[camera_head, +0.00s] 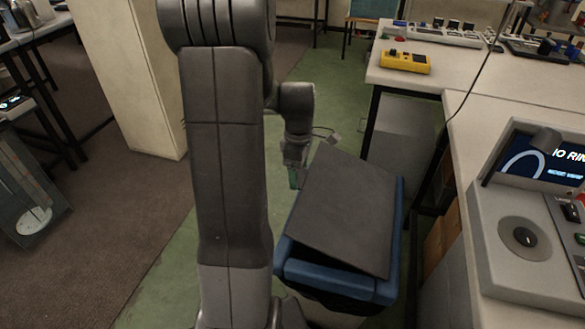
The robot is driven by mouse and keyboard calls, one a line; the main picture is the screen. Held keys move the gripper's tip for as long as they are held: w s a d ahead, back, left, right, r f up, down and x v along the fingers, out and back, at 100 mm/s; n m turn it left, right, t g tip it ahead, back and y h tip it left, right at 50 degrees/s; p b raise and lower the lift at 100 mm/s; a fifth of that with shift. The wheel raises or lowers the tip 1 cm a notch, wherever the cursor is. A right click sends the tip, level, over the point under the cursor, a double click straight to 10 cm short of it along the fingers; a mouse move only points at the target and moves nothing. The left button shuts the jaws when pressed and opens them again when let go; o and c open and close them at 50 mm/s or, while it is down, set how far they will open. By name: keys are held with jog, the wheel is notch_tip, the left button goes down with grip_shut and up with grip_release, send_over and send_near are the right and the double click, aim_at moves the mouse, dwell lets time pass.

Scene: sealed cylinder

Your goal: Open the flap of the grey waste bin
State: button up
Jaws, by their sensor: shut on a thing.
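The waste bin (334,278) stands in the lower middle, with a blue rim and a pale body mostly out of frame. My gripper (295,178) points down at the flap's far left edge and is shut on the flap there. The fingertips are small in the picture, and the exact contact is hard to see. A small green part shows at the fingertips.
My arm covers the left middle. A pale bench (453,82) with a yellow device (405,61) stands to the right, and a console with a screen (545,160) is near it. A cream cabinet (130,75) stands at the left. Green floor (165,270) is clear left of my arm.

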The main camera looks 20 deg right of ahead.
jog(key=s+d+r+t+y+p, duration=0.2)
jog(key=s+d+r+p, duration=0.2)
jog(key=s+d+r, duration=0.2)
jog(key=s+d+r+t+y+p, duration=0.2)
jog(key=s+d+r, duration=0.5)
jog(key=d+r, duration=0.4)
jog(key=shift+s+d+y+p, duration=0.35)
jog(key=shift+y+p, duration=0.35)
jog(key=shift+p, duration=0.25)
jog(key=shift+s+d, duration=0.4)
jog(key=shift+d, duration=0.2)
